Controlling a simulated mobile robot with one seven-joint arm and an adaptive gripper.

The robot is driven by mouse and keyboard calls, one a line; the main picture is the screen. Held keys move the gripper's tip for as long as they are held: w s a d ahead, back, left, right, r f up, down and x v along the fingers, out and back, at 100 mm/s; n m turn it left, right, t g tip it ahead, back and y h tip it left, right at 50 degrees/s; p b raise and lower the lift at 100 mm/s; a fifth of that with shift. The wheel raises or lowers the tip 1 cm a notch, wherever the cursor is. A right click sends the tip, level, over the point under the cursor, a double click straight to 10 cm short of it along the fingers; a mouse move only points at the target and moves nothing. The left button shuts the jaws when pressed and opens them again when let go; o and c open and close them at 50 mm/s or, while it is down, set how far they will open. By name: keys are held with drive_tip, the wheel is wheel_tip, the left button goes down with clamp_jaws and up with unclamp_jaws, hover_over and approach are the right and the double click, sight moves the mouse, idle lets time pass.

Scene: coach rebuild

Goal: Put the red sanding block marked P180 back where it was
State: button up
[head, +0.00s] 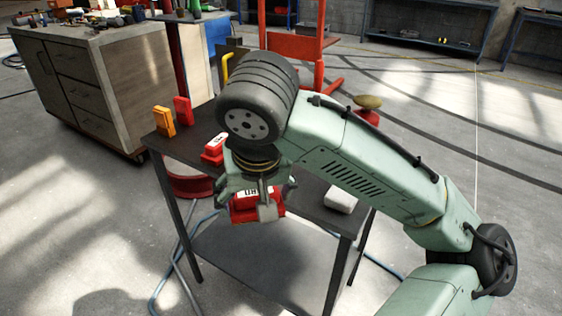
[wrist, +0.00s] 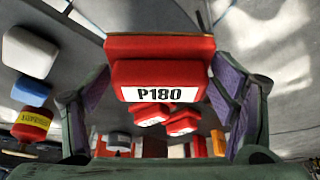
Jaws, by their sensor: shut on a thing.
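The red sanding block marked P180 (wrist: 160,70) is between the two fingers of my gripper (wrist: 165,100), and its white label faces the wrist camera. In the head view my gripper (head: 258,195) is shut on the red block (head: 243,209), near the front edge of the dark table (head: 290,205). The finger hides part of the block and its label. I cannot tell from these views whether the block touches the table.
Another red block with a white label (head: 215,147) lies on the table behind my gripper. A red block (head: 183,110) and an orange block (head: 164,121) stand at the table's far left. A white block (head: 340,199) lies at the right. A wooden cabinet (head: 110,85) stands behind.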

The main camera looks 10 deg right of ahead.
drive_tip(key=w+d, duration=0.2)
drive_tip(key=w, duration=0.2)
drive_tip(key=w+d+f+p, duration=0.1)
drive_tip(key=w+d, duration=0.2)
drive_tip(key=w, duration=0.1)
drive_tip(key=w+d, duration=0.3)
drive_tip(key=w, duration=0.2)
drive_tip(key=shift+w+d+f, duration=0.1)
drive_tip(key=shift+d+f, duration=0.05)
wheel_tip(320, 180, down, 3)
drive_tip(key=shift+w+d+f+p, duration=0.1)
drive_tip(key=shift+d+p, duration=0.05)
drive_tip(key=shift+p, duration=0.35)
drive_tip(key=shift+c, duration=0.8)
drive_tip(key=shift+f, duration=0.25)
drive_tip(key=c, duration=0.4)
drive_tip(key=o, duration=1.5)
drive_tip(key=shift+f, duration=0.1)
drive_tip(key=shift+o, duration=0.5)
drive_tip(key=shift+r, duration=0.2)
